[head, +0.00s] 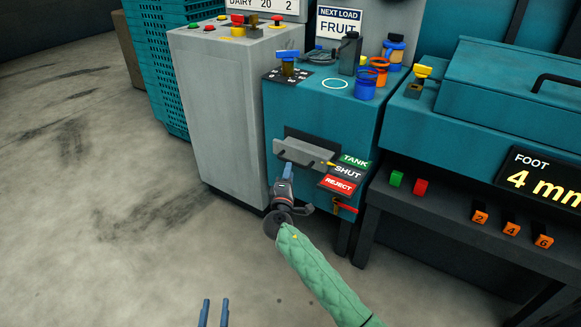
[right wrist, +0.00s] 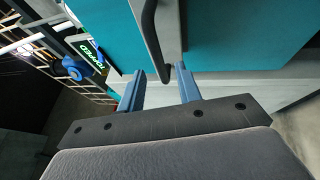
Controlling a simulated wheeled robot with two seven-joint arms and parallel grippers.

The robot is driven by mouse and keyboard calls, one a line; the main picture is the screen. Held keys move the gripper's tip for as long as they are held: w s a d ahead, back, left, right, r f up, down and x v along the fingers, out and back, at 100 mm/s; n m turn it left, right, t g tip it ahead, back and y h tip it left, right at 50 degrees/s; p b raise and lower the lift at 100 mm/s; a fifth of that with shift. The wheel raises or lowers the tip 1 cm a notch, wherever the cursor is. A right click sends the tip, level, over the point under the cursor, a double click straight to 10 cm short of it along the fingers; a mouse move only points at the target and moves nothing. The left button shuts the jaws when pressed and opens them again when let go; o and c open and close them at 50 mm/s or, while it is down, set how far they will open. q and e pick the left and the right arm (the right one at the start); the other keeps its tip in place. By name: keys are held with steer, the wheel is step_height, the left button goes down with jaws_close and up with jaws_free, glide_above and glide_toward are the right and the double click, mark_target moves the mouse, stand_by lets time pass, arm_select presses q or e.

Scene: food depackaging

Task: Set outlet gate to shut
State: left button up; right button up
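The outlet gate is a grey plate with a lip (head: 302,153) on the front of the teal cabinet (head: 320,118). Its small yellow pointer (head: 328,163) reaches the left ends of the TANK (head: 355,160) and SHUT (head: 348,173) labels; I cannot tell exactly which it marks. The REJECT label (head: 338,185) is below. My right gripper (head: 288,170) is just under the gate's lip. In the right wrist view its blue fingers (right wrist: 160,85) are apart, with a dark grey bar (right wrist: 152,30) ahead between them; contact is unclear. My left gripper (head: 214,303) is open and empty over the floor.
A red lever (head: 345,208) sits below the labels. A grey cabinet with buttons (head: 222,95) stands left, close to the gate. At right a dark bench (head: 450,225) carries coloured buttons. Bottles and jars (head: 366,85) stand on the teal cabinet. The floor at left is clear.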

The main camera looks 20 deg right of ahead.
steer(key=shift+v, duration=1.25)
steer(key=shift+w+a, duration=0.1)
